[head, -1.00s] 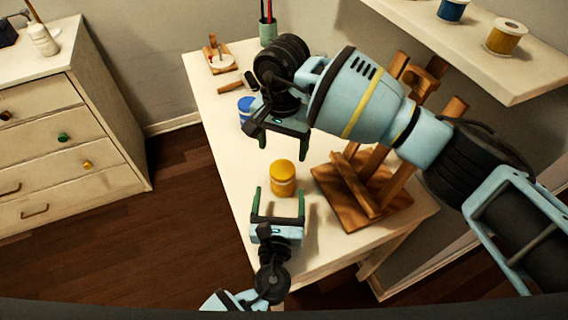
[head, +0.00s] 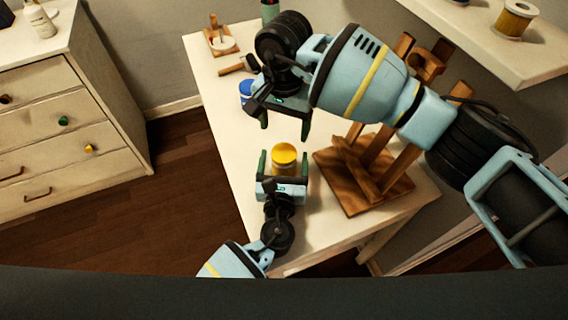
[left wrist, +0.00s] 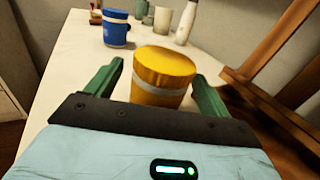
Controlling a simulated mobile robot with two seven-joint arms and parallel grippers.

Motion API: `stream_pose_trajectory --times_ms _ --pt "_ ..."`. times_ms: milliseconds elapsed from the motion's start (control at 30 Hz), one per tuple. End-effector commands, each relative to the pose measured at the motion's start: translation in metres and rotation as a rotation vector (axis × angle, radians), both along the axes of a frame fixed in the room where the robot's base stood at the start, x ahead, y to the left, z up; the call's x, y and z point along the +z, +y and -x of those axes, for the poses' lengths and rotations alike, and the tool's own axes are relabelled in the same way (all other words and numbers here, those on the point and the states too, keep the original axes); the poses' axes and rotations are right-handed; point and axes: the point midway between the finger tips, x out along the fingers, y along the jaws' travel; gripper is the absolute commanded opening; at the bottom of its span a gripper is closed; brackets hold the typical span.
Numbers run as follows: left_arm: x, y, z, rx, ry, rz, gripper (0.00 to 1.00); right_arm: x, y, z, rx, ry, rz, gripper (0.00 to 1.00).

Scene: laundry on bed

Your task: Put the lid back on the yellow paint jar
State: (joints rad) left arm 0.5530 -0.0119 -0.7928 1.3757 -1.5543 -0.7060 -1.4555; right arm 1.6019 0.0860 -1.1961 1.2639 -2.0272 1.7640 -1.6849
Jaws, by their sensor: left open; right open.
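The yellow paint jar (head: 284,157) stands upright on the white table (head: 226,140). In the left wrist view the jar (left wrist: 162,76) has a wide yellow top above a pale band, which looks like a lid sitting on it. No separate loose lid shows in either view. My left gripper (head: 284,152) is open, low at the table, with one green finger on each side of the jar and gaps between. My right gripper (head: 285,124) is open and empty, above the table just beyond the jar, pointing down.
A blue jar (head: 246,92) stands farther back on the table, left of my right gripper. A wooden easel (head: 366,180) stands right of the yellow jar. A small wooden stand (head: 220,40) sits at the far end. The table's left edge is close.

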Motion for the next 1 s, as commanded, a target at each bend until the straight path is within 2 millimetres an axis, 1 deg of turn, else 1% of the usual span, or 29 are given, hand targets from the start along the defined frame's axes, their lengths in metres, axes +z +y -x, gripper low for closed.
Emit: stream_pose_trajectory --times_ms 33,200,567,667,1000 --pt "0.000 -0.001 -0.007 0.001 -0.001 -0.001 0.81 0.000 0.000 0.000 0.000 0.000 0.000 0.73" --pt "0.000 -0.001 -0.020 0.001 -0.001 0.000 0.81 0.000 0.000 0.000 0.000 0.000 0.000 0.73" --pt "0.000 -0.001 -0.023 0.001 0.000 0.000 0.81 0.000 0.000 0.000 0.000 0.000 0.000 0.73" --pt "0.000 -0.002 -0.023 0.000 0.000 0.000 0.69 0.000 0.000 0.000 0.000 0.000 0.000 0.73" --pt "0.000 -0.001 -0.023 0.001 0.000 0.000 0.25 0.000 0.000 0.000 0.000 0.000 0.000 0.73"
